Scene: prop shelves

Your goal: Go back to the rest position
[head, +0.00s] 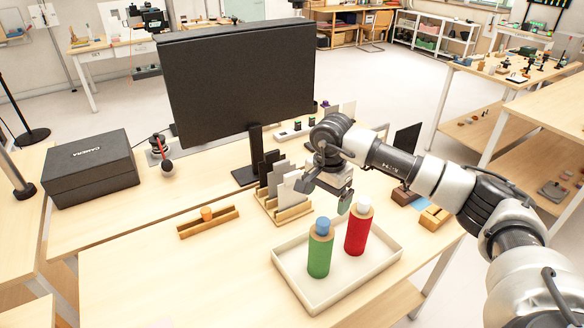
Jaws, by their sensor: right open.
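My right arm comes in from the right. Its gripper (325,194) is open and points down above the back of a cream tray (285,277). Nothing shows between its fingers. A green bottle (319,257) with a blue cap stands upright in the tray, left of a red bottle (357,234) with a white cap, also upright. The gripper is just behind and above the two bottles, and one fingertip appears close to the red bottle; I cannot tell the exact gap. My left gripper is not in view.
A black monitor (240,80) is further back. A black box (92,167) is at left, a small wooden holder (208,222) nearer the middle. Wooden blocks (435,217) lie right. The front left tabletop is clear.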

